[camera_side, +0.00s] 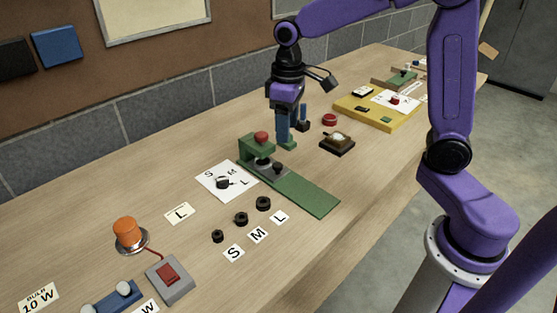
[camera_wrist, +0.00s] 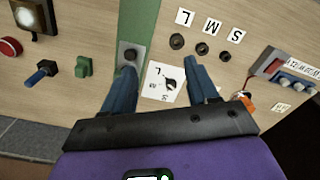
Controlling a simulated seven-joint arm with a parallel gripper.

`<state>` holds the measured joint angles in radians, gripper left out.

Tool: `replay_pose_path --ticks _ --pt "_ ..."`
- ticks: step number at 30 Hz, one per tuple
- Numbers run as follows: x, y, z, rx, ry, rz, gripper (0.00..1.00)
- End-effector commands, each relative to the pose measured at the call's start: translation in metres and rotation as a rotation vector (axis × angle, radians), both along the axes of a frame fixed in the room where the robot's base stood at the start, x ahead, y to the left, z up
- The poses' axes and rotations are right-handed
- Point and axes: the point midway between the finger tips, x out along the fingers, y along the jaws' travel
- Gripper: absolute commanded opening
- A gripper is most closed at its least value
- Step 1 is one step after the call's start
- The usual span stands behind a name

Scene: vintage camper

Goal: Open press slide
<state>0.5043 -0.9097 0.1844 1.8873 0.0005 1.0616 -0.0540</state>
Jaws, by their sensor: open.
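The press (camera_side: 248,152) has a green upright with a red knob, on a long green base (camera_side: 310,195). Its grey slide (camera_side: 270,170) with a dark knob sits by the press head. In the wrist view the slide (camera_wrist: 131,52) lies on the green strip, just beyond the left finger's tip. My gripper (camera_side: 288,135) is open, pointing down behind the press at its upper right. In the wrist view my gripper (camera_wrist: 162,70) shows its two blue fingers spread apart with nothing held. The press head is not clearly visible there; the left finger covers part of that area.
A white card with a dial (camera_side: 222,182) lies left of the press. Several black rings (camera_side: 241,219) stand in front, with S, M, L cards. A red button (camera_side: 330,119) and a brown lamp box (camera_side: 337,146) are to the right. An orange lamp (camera_side: 127,232) stands front left.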

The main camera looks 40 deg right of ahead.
Motion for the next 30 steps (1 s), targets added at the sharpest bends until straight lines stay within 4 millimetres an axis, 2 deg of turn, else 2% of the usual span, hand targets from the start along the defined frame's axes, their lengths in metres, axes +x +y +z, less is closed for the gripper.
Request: replay_pose_path --ticks 1,3,6,10,16,20,30 --pt "0.016 -0.007 -0.001 -0.001 0.002 -0.042 0.59" --pt "0.035 -0.018 -0.003 -0.002 0.006 -0.093 0.59" --pt "0.057 -0.033 -0.004 -0.002 0.005 -0.154 0.59" --pt "0.074 -0.048 -0.006 -0.003 0.008 -0.209 0.59" --pt "0.082 -0.056 -0.011 -0.004 0.009 -0.236 0.59" --pt "0.082 -0.056 -0.024 -0.004 0.013 -0.236 0.59" --pt "0.081 -0.057 -0.086 -0.004 0.013 -0.236 0.59"
